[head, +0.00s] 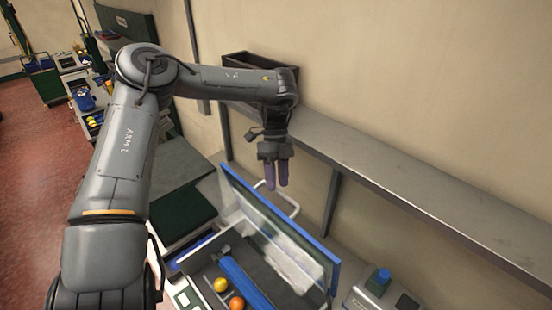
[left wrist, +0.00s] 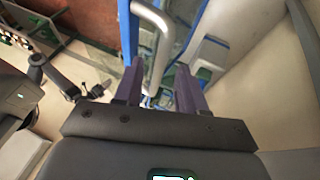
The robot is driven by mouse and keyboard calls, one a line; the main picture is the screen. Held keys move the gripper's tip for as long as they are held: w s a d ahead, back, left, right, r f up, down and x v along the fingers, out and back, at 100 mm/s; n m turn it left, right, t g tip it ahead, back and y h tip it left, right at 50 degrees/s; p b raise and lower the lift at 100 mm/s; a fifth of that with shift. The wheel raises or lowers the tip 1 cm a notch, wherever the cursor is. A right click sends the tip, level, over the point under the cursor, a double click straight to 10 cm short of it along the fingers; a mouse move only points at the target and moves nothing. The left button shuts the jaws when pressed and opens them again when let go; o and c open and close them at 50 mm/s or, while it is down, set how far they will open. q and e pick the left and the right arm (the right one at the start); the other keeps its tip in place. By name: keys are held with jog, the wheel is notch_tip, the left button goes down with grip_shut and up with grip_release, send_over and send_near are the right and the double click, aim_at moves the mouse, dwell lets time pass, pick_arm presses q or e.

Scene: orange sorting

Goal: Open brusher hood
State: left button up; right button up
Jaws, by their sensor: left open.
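The brusher hood (head: 290,252) is a clear panel in a blue frame, standing raised and tilted above the grey brusher (head: 190,262). A pale curved handle (head: 291,202) sticks out from its far side. My left gripper (head: 277,188) hangs fingers down, just above and behind the hood's top edge, close to the handle. Its two purple fingers are apart with nothing held between them. In the left wrist view the handle (left wrist: 158,48) appears between the finger lines, and the hood's blue edge (left wrist: 128,30) lies beside the left finger. Contact cannot be told.
A yellow fruit (head: 221,285) and an orange (head: 237,304) lie in the brusher beside a blue bar. A grey wall ledge (head: 400,175) with a dark open box (head: 250,62) runs behind.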

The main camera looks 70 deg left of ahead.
pick_arm(q)
jog(key=v, duration=0.8)
jog(key=shift+p, duration=0.45)
